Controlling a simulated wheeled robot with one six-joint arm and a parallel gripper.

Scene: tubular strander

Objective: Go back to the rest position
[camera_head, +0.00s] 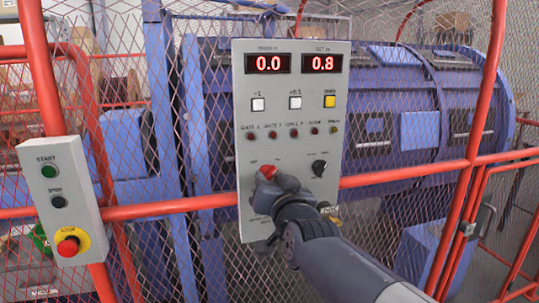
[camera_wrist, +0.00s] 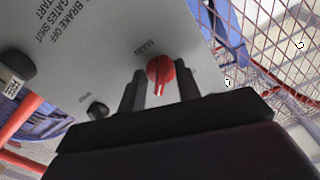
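A grey control panel (camera_head: 291,150) stands upright in front of the mesh guard. It has a red rotary knob (camera_head: 267,172) in its lower left part. My gripper (camera_head: 272,184) is at this knob, and my arm reaches up to it from the lower right. In the wrist view the red knob (camera_wrist: 160,72) lies between the two dark fingers of my gripper (camera_wrist: 160,78). Thin gaps show on both sides of the knob, so the fingers look open around it. The knob's white mark points down in that view. My gripper and arm hide the panel's lower part.
The panel's red displays (camera_head: 295,64) read 0.0 and 0.8. A black knob (camera_head: 319,168) sits right of my gripper. A start/stop box (camera_head: 58,198) with a red emergency button (camera_head: 68,246) hangs at left. Red rails (camera_head: 400,176) and mesh stand before the blue machine (camera_head: 400,100).

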